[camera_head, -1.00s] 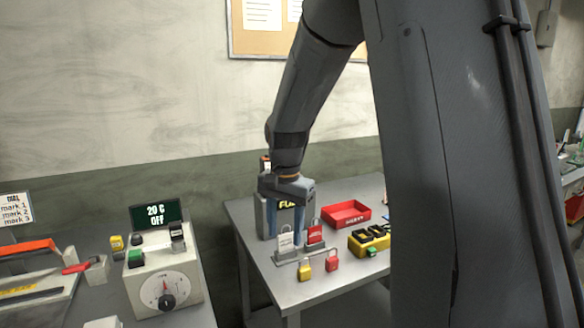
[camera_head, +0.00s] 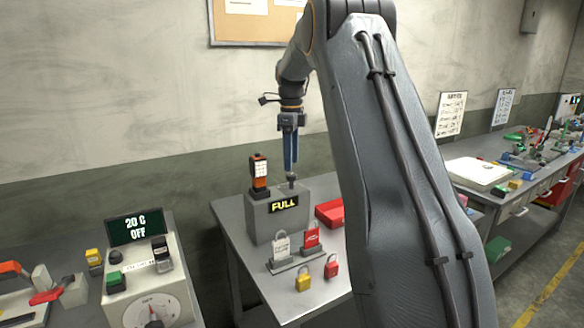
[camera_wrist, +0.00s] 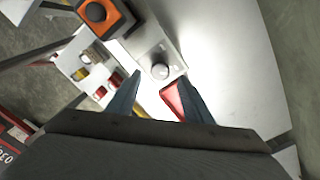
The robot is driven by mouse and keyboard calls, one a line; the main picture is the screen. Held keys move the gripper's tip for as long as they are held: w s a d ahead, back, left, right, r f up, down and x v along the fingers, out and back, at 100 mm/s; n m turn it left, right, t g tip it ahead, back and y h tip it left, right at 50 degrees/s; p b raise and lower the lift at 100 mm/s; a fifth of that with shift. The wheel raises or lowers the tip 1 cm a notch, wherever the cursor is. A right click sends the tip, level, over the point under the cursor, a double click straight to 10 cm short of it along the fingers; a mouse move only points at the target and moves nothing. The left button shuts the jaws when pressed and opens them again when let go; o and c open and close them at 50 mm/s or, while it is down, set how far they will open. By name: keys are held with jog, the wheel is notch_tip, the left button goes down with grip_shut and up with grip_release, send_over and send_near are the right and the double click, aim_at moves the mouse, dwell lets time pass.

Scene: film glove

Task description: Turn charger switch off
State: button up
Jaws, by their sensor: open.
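The charger (camera_head: 262,222) is a grey box with a "FULL" display (camera_head: 284,204) on its front, standing on the grey table. A small toggle switch with a rounded tip (camera_head: 291,178) stands on its top right; it shows in the wrist view as a round grey knob (camera_wrist: 160,71). An orange and black device (camera_head: 259,172) stands upright on the charger's top left. It also shows in the wrist view (camera_wrist: 100,14). My gripper (camera_head: 290,168) points down over the switch. In the wrist view its fingers (camera_wrist: 152,98) are apart and empty, with the knob just beyond and between them.
A red tray (camera_head: 330,214) lies right of the charger, partly behind my arm. White and red tags stand in front, with yellow (camera_head: 303,283) and red (camera_head: 331,270) padlocks. A control box (camera_head: 152,285) reading "20 C OFF" stands on the left bench.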

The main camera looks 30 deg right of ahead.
aim_at(291, 175)
jog(key=shift+f+p, duration=0.55)
jog(key=shift+f, duration=1.6)
jog(key=shift+c, duration=0.4)
jog(key=c, duration=1)
